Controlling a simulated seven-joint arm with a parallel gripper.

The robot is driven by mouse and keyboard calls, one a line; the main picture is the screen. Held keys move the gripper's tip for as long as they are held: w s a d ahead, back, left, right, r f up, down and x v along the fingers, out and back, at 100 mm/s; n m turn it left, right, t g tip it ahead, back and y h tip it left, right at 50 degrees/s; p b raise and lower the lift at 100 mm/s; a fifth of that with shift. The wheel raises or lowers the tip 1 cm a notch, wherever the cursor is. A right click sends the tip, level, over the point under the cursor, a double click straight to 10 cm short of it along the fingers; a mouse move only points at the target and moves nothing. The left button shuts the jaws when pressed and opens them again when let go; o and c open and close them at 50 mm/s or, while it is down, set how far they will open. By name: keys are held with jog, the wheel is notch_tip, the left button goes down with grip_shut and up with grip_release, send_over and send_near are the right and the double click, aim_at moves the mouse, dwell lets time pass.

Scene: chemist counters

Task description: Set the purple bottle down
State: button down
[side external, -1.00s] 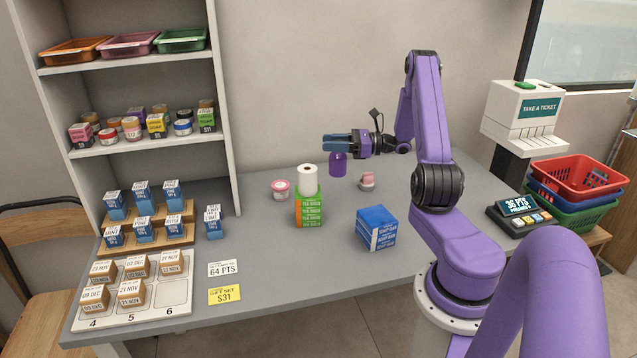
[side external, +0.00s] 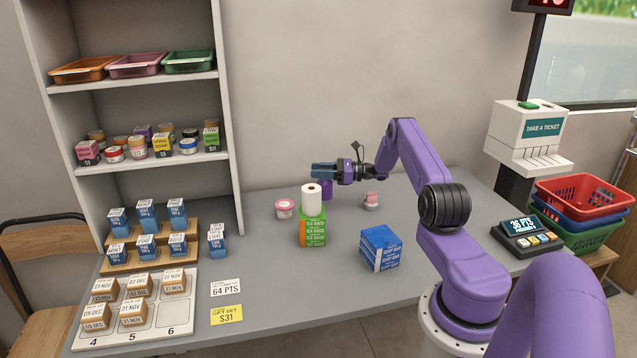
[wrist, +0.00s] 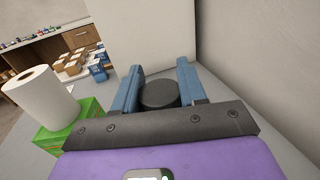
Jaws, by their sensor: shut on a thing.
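The purple bottle (side external: 326,189) is upright at the back of the grey counter (side external: 345,290), just behind and right of the paper roll. My gripper (side external: 324,171) is shut on its upper end. In the wrist view, the bottle's dark round cap (wrist: 159,95) sits between my two blue fingers (wrist: 158,87); its body is hidden there. I cannot tell whether the bottle's base touches the counter.
A white roll (side external: 313,200) stands on green tea boxes (side external: 313,230) close by. A pink jar (side external: 285,209) is left of it, and a pink item (side external: 371,200) right. Blue soap boxes (side external: 380,248) lie in front. The wall is close behind.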

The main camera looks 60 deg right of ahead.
jog(key=shift+w+d+f, duration=0.25)
jog(key=shift+w+f, duration=0.05)
jog(key=shift+f, duration=0.2)
jog(key=shift+w+d+f, duration=0.2)
jog(key=shift+w+f, duration=0.05)
jog(key=shift+f, duration=1.55)
jog(key=shift+f, duration=0.15)
jog(key=c, duration=0.6)
grip_release()
